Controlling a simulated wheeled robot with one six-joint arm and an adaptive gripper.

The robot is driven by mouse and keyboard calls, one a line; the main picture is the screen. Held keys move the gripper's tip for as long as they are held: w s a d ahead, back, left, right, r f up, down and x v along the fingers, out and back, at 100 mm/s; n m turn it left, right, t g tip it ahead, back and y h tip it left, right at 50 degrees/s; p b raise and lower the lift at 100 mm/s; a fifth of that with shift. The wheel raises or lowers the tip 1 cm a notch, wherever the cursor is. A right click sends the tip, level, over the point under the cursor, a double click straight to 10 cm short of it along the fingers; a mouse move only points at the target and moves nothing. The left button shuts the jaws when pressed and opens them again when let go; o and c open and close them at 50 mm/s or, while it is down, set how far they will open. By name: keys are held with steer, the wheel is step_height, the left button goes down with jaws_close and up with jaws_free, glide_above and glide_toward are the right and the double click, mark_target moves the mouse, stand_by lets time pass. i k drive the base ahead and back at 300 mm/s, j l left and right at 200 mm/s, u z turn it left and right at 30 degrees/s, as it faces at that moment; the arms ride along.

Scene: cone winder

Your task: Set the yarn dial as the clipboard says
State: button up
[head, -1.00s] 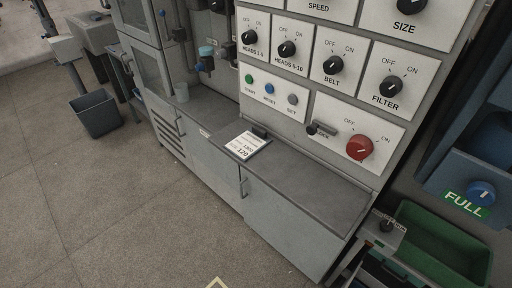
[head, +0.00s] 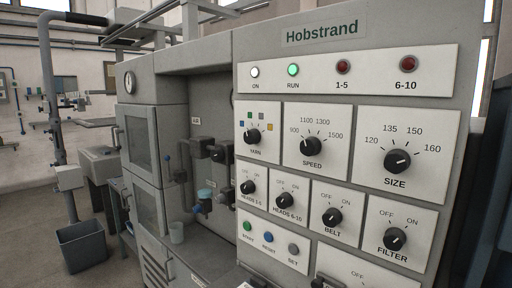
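The yarn dial (head: 252,137) is a black knob on a white plate at the upper left of the panel in the head view. Small coloured squares, including blue, green and yellow, are set around it. Its pointer is too small to read surely. The clipboard is not readable now; at most a sliver of it shows at the bottom edge. In the earlier frame it lay on the ledge, with the figures 1300 and 120 seeming to show and its other lines too small to read. My gripper is not in view.
The speed dial (head: 311,147) and size dial (head: 397,161) sit right of the yarn dial. Switch knobs and push buttons are below. The green run lamp (head: 293,70) is lit. A grey bin (head: 82,247) stands on the floor at left.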

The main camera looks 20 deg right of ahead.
mark_target(252, 137)
steer(key=i+j+u, duration=0.2)
steer(key=u, duration=0.2)
steer(key=i+j+u, duration=0.1)
steer(key=i+u, duration=0.15)
steer(key=u, duration=0.2)
